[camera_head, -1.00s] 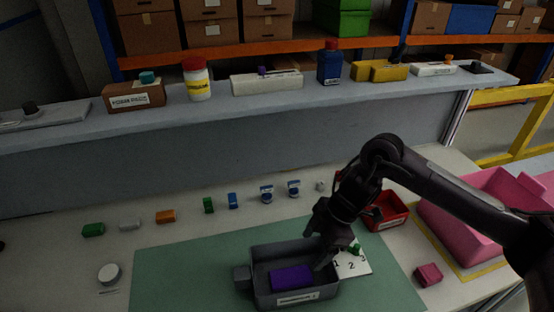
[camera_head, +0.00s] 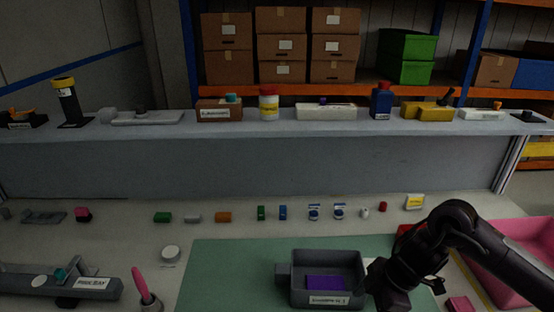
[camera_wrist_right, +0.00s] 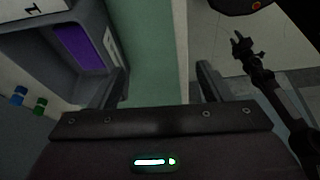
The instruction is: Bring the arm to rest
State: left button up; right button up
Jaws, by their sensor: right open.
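My right gripper (camera_head: 380,292) is low in the camera_head view, just right of the grey bin (camera_head: 284,292). Its dark fingers stand apart in the wrist view (camera_wrist_right: 161,85), with nothing between them. My right arm covers part of a white card. A dark arm with a small forked end (camera_wrist_right: 243,45), apparently my left one, shows at the right of the wrist view, too small to read its jaws.
A pink bin (camera_head: 515,250) and a pink cube (camera_head: 459,304) are beside my right arm. Several small blocks line the table's back, below a raised shelf (camera_head: 250,127). The green mat (camera_head: 225,270) is bare left of the bin.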

jog(key=a+r+m+t+y, duration=0.25)
jog(key=a+t, duration=0.55)
jog(key=a, duration=0.9)
jog(key=s+d+f+m+g+h, duration=0.2)
jog(key=s+d+f+m+h, duration=0.1)
jog(key=s+d+m, duration=0.5)
jog(key=s+d+f+m+g+h, duration=0.35)
jog(key=s+d+m, duration=0.2)
jog(key=d, duration=0.35)
notch_tip(320, 180, down, 28)
jog(key=s+f, duration=0.1)
jog(key=s, duration=0.1)
jog(key=s+d+f+g, duration=0.1)
jog(key=s+d+f, duration=0.1)
jog(key=s+f, duration=0.7)
jog(key=s+d+f+n, duration=0.1)
jog(key=s+d+f, duration=0.1)
jog(key=s+f, duration=0.8)
jog(key=shift+s+f+g+h+b, duration=0.15)
jog(key=shift+s+g+h+b, duration=0.2)
jog(key=shift+s, duration=0.25)
